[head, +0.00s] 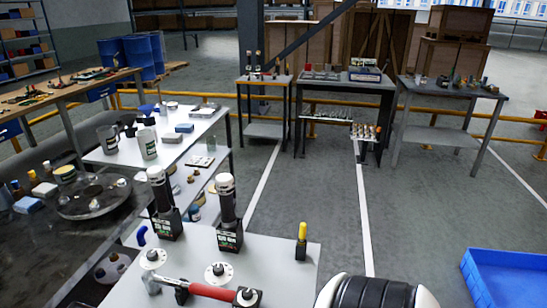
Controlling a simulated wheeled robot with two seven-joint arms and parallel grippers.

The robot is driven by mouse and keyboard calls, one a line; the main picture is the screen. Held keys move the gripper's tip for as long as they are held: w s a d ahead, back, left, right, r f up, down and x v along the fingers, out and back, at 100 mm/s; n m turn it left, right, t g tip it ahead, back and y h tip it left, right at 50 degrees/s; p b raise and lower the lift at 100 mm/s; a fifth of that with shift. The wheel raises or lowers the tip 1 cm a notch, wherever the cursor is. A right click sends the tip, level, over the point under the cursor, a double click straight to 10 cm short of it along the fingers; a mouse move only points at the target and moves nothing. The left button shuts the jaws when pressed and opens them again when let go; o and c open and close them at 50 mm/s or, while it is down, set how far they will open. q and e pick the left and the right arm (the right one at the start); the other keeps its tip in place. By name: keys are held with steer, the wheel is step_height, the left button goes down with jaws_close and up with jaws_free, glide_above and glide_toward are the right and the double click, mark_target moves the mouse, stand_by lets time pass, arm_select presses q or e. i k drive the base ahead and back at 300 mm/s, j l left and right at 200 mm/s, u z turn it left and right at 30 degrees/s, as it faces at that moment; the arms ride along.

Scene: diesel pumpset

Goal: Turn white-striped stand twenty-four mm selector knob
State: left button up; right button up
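A light-topped table (285,262) stands close in front of me. Two dark upright cylinders with white tops stand on labelled black bases, one left (162,205) and one right (228,215). The labels are too small to read. I cannot tell which item is the white-striped stand or its twenty-four mm knob. Neither of my grippers shows in the head view.
A small black block with a yellow top (301,242) stands near the table's right edge. A dark bench (60,235) with a round metal plate is at left. A blue tray (515,275) lies on the floor at right. Open floor (320,210) lies beyond the table.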

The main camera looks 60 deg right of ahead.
mark_target(218, 269)
steer(key=z, duration=1.6)
